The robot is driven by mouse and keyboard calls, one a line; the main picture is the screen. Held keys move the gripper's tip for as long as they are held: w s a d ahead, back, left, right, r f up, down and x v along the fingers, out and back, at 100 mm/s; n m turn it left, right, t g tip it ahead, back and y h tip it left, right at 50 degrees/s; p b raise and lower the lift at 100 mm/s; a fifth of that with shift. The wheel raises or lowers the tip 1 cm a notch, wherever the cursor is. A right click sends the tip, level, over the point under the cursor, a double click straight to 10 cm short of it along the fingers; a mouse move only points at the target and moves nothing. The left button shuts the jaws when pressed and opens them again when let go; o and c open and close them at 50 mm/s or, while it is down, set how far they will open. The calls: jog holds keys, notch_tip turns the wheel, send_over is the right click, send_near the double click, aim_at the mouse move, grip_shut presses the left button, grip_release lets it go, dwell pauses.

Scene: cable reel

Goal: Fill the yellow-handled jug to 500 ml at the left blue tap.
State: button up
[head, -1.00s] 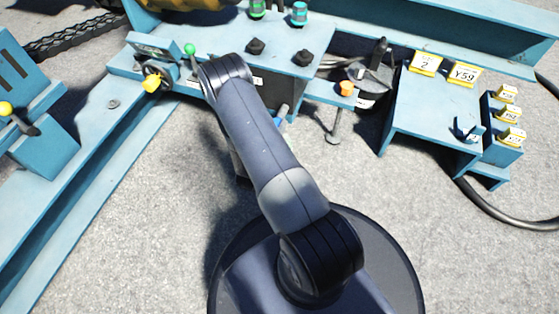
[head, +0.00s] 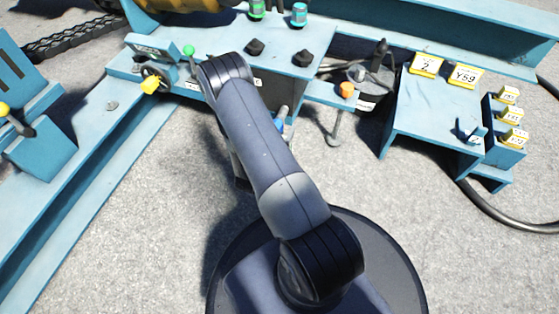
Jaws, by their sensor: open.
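I see no jug with a yellow handle and no tap that I can make out for certain in the head view. My arm reaches up from the bottom middle to the blue steel bench (head: 290,75), and its forearm hides what lies behind and below it. A small blue and light-coloured part (head: 282,117) shows just right of the forearm; I cannot tell what it is. My gripper is hidden behind the forearm, so neither its fingers nor anything between them shows.
A yellow knob (head: 150,86) and a green ball knob (head: 189,50) stand left of my arm. A black hose (head: 500,218) curves at the right. Grey floor is clear.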

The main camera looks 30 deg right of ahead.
jog(key=shift+o, duration=0.9)
jog(key=shift+a, duration=0.15)
jog(key=shift+v, duration=2.9)
jog(key=x, duration=0.5)
jog(key=shift+w+d, duration=0.1)
jog(key=shift+d, duration=0.2)
jog(key=shift+w+d, duration=0.2)
jog(key=shift+n+p, duration=0.5)
jog(key=shift+n, duration=1.3)
